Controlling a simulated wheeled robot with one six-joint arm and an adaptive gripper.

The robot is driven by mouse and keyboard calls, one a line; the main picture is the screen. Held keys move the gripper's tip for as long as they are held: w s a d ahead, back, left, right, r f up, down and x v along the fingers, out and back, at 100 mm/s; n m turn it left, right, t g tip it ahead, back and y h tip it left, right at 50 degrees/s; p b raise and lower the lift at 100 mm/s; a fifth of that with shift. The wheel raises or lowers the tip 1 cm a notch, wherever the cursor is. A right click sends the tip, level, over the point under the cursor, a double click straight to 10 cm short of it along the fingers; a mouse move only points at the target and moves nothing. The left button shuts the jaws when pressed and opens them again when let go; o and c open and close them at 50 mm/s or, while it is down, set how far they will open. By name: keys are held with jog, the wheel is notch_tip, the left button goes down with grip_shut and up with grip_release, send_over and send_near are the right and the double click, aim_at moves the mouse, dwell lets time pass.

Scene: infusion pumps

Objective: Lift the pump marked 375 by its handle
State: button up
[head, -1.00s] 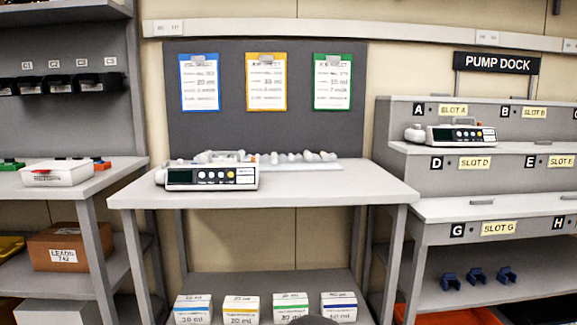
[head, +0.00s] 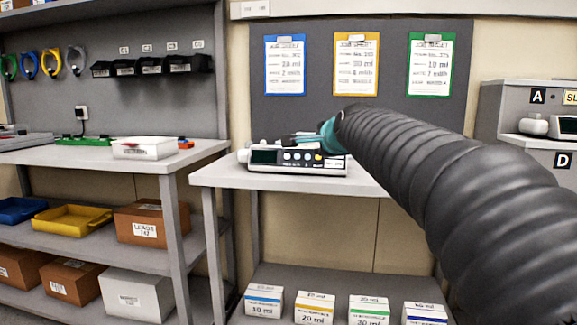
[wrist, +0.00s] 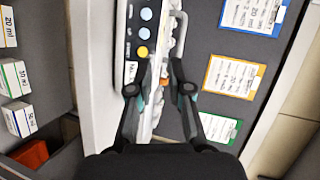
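A white pump with a dark screen and colored buttons (head: 265,158) lies on the middle table. It also shows in the wrist view (wrist: 131,60), running along the left of my fingers. I cannot read its number in these frames. Its pale handle (wrist: 184,22) shows as a thin loop on the pump's rear side, ahead of my fingers. My gripper (head: 302,139) is over the right part of the pump in the head view. In the wrist view my gripper (wrist: 164,62) has its fingers apart, with nothing clearly held between them. Whether a finger touches the handle cannot be told.
A second pump (head: 565,128) is partly in view on the dock shelf at right. Clipboards (head: 356,65) hang on the grey panel behind the table. A white bin (head: 145,149) sits on the left bench. Labeled boxes (head: 315,308) stand on the shelf below.

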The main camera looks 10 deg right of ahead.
aim_at(306, 133)
jog(key=w, duration=0.3)
jog(key=w+m, duration=0.1)
jog(key=w, duration=0.3)
jog(key=w+m, duration=0.1)
jog(key=w, duration=0.3)
jog(key=shift+r+t+p, duration=0.3)
jog(key=shift+r+t, duration=0.1)
jog(key=shift+w+a+f+p, duration=0.1)
jog(key=shift+w+f+p, duration=0.05)
jog(key=shift+w, duration=0.8)
jog(key=shift+w+a+f+p, duration=0.1)
jog(key=shift+w+f+p, duration=0.05)
jog(key=shift+w, duration=0.8)
jog(key=shift+w+f+p, duration=0.15)
jog(key=shift+w, duration=0.8)
grip_shut()
jog(key=shift+r, duration=0.2)
